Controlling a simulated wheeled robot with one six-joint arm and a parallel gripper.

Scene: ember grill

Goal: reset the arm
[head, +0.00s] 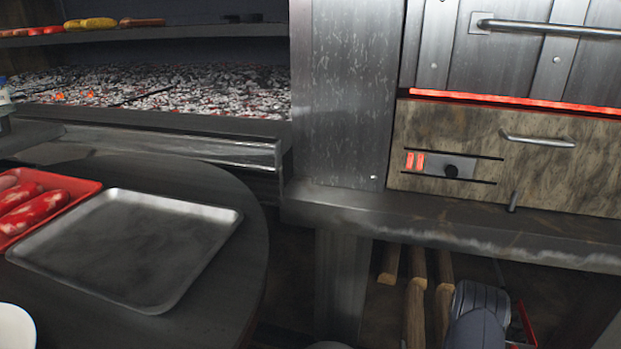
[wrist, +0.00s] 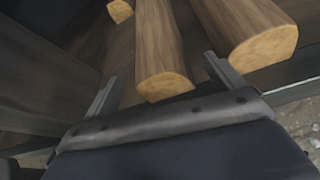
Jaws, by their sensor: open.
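My gripper (wrist: 161,68) is open in the wrist view, its two fingers spread apart. The end of a middle log (wrist: 165,88) shows between the fingers. I cannot tell whether the log lies between them or beyond them. Another log (wrist: 265,47) is by the right fingertip, and a third log end (wrist: 120,11) is at the top left. Nothing is clearly held. In the head view, part of my arm is low at the right, in front of the space under the grill ledge, and the fingers cannot be made out there.
Logs (head: 415,305) lie under the grill ledge (head: 450,232). A round dark table (head: 245,215) at left holds an empty metal tray (head: 125,250) and a red tray (head: 85,186) with red meat. Glowing coals (head: 170,88) lie behind, below a shelf (head: 180,33) with food.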

